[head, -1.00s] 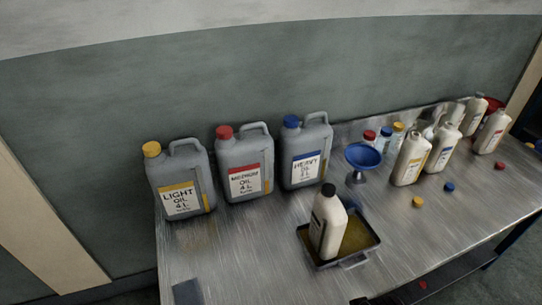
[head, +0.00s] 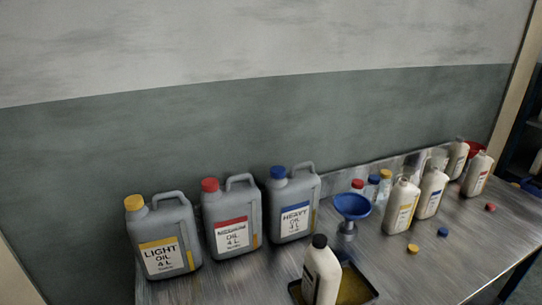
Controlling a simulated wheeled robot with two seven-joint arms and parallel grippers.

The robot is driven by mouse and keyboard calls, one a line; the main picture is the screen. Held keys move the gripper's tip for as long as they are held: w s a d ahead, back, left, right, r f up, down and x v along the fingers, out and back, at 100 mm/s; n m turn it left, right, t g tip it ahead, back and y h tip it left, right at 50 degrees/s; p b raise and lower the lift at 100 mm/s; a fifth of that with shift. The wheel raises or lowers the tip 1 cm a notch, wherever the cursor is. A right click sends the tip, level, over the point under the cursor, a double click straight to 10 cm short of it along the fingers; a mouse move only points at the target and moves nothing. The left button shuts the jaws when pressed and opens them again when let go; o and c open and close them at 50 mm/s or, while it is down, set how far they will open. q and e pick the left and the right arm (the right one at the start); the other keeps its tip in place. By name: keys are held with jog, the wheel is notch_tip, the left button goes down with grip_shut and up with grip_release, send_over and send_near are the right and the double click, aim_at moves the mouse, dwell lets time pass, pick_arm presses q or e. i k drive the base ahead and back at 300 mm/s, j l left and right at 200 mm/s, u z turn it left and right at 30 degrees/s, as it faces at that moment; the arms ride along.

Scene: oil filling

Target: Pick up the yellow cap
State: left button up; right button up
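A small loose yellow cap (head: 412,249) lies on the metal table in front of the white bottle with a yellow label (head: 402,209). Another yellow cap (head: 134,202) sits on top of the grey LIGHT OIL jug (head: 163,256) at the left. A jar with a yellow-orange top (head: 385,176) stands behind the white bottles. Neither of my grippers shows in the head view.
Grey MEDIUM (head: 231,235) and HEAVY (head: 295,217) oil jugs stand beside the LIGHT jug. A blue funnel (head: 351,207) stands right of them. A black-capped bottle (head: 321,275) stands in a dark tray. A blue cap (head: 443,232) and a red cap (head: 490,207) lie loose.

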aim_at(412, 249)
jog(key=l+u, duration=0.35)
jog(key=l, duration=1.05)
